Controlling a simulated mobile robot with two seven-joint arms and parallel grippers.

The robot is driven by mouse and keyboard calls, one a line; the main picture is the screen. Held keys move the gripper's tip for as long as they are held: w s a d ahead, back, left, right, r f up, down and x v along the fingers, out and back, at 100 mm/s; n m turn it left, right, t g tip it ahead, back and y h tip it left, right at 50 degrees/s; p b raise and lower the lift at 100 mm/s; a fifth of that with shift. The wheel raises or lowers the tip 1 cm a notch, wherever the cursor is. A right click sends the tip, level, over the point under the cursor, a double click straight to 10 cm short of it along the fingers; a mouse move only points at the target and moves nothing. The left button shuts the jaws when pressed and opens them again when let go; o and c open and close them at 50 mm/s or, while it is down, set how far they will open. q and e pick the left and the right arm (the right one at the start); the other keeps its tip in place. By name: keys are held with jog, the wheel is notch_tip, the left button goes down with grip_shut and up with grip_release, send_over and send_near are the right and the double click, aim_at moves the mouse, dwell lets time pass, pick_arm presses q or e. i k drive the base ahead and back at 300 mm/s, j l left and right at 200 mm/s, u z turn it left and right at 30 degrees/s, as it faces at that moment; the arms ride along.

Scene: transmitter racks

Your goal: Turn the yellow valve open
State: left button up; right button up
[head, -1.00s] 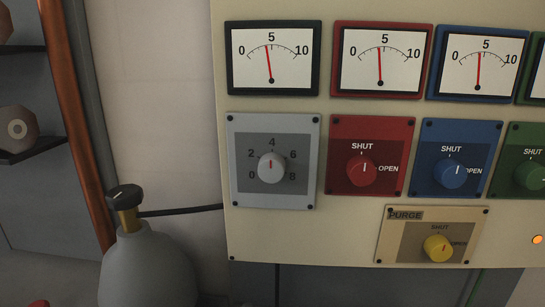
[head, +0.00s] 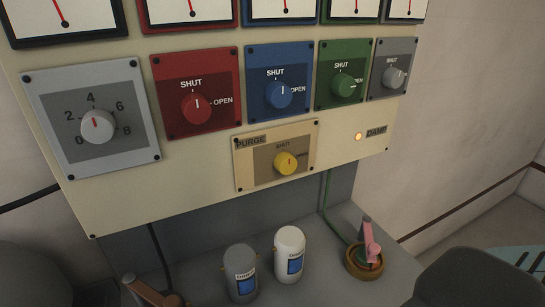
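The yellow valve is a round yellow knob (head: 286,164) on a tan panel marked PURGE (head: 250,142), low on the cream console. The word SHUT stands above the knob. Its small pointer mark looks roughly upright, toward SHUT; the label to its right is too dim to read clearly. Neither of my grippers is in view, and nothing touches the knob.
Red (head: 197,108), blue (head: 280,95), green (head: 341,86) and grey (head: 394,77) knobs sit above. A grey dial (head: 97,127) is at left. A lit lamp (head: 358,136) is at right. Below stand two canisters (head: 240,272) (head: 289,254) and a pink lever (head: 370,243).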

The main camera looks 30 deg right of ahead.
aim_at(285, 162)
jog(key=k+l, duration=0.1)
jog(key=l, duration=0.35)
jog(key=k+l+u, duration=0.1)
jog(key=l, duration=0.35)
jog(key=k+l, duration=0.15)
jog(key=l, duration=0.25)
jog(key=k+l+u, duration=0.1)
jog(key=l, duration=0.35)
jog(key=k+l, duration=0.15)
jog(key=l, duration=0.3)
